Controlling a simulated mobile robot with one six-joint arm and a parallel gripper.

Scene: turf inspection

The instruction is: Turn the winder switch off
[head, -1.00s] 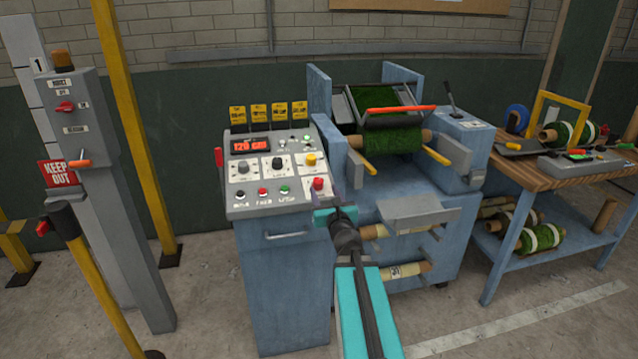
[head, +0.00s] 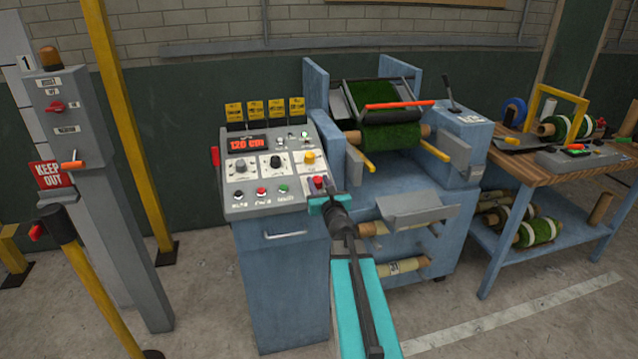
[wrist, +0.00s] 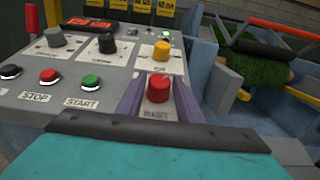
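The red winder knob (wrist: 158,88) sits at the lower right of the sloping grey control panel (head: 262,165), with a small label below it that is hard to read. It also shows in the head view (head: 318,182), just beyond my gripper. My gripper (wrist: 160,97) is open, with one purple-grey finger on each side of the red knob. A small gap seems to show between the knob and each finger. The knob's pointer direction is too small to read surely.
A yellow knob (wrist: 162,50) is just behind the red one. A black knob (wrist: 106,43), a red stop button (wrist: 48,75) and a green start button (wrist: 91,82) lie left. The grey tray (head: 415,208) and turf roll (head: 390,137) stand right of the panel.

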